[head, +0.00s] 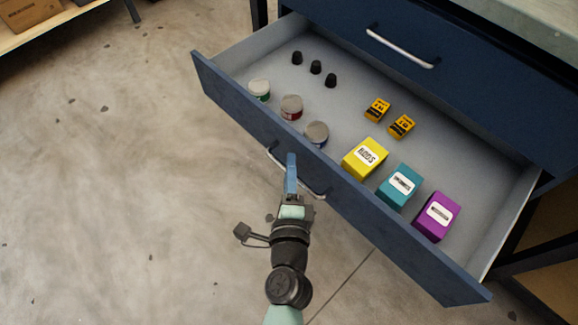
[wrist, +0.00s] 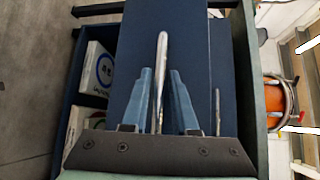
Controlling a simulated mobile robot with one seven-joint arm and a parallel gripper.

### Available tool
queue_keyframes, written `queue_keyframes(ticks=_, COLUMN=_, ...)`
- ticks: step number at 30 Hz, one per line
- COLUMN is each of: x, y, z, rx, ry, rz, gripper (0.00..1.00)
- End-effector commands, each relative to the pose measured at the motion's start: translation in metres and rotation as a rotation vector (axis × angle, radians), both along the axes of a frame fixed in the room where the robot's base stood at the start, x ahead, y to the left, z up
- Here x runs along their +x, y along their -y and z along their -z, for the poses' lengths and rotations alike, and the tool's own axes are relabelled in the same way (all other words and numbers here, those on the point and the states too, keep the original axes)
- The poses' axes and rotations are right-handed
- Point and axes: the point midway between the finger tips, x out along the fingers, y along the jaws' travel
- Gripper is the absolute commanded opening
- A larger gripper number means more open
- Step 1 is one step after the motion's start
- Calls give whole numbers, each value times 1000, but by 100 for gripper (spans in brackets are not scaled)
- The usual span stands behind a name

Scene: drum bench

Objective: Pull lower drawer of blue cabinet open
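The blue cabinet (head: 470,85) stands at the upper right in the head view. Its lower drawer (head: 400,238) is pulled far out, with its grey inside showing. The silver handle (head: 273,157) of this drawer is on its front panel; it also shows in the wrist view (wrist: 162,50). My gripper (head: 291,172) is at the middle of that handle. In the wrist view, my two blue fingers (wrist: 161,85) stand on either side of the handle bar, with slim gaps beside it. The gripper looks open around the handle, not clamped.
The drawer holds black caps (head: 316,67), jars (head: 291,107), small yellow-black boxes (head: 402,126), and yellow (head: 365,158), teal (head: 399,187) and purple (head: 437,216) boxes. The closed upper drawer has its own handle (head: 400,50). Bare concrete floor (head: 120,180) lies left.

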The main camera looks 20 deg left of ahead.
Motion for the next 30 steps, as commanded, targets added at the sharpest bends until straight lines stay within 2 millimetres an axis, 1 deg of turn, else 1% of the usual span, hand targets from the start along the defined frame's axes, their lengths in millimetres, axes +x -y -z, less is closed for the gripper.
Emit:
queue_keyframes(ticks=8, x=-1, y=-2, z=0, rx=2, ry=-1, rz=-5, gripper=27)
queue_keyframes(ticks=11, x=-5, y=-1, z=0, rx=2, ry=-2, rz=-6, gripper=27)
queue_keyframes(ticks=13, x=-12, y=0, z=0, rx=2, ry=-3, rz=-6, gripper=27)
queue_keyframes(ticks=17, x=-32, y=6, z=-2, rx=1, ry=-4, rz=-6, gripper=27)
queue_keyframes(ticks=24, x=-74, y=18, z=-8, rx=-1, ry=-4, rz=-7, gripper=27)
queue_keyframes(ticks=30, x=-103, y=26, z=-12, rx=-2, ry=-4, rz=-7, gripper=27)
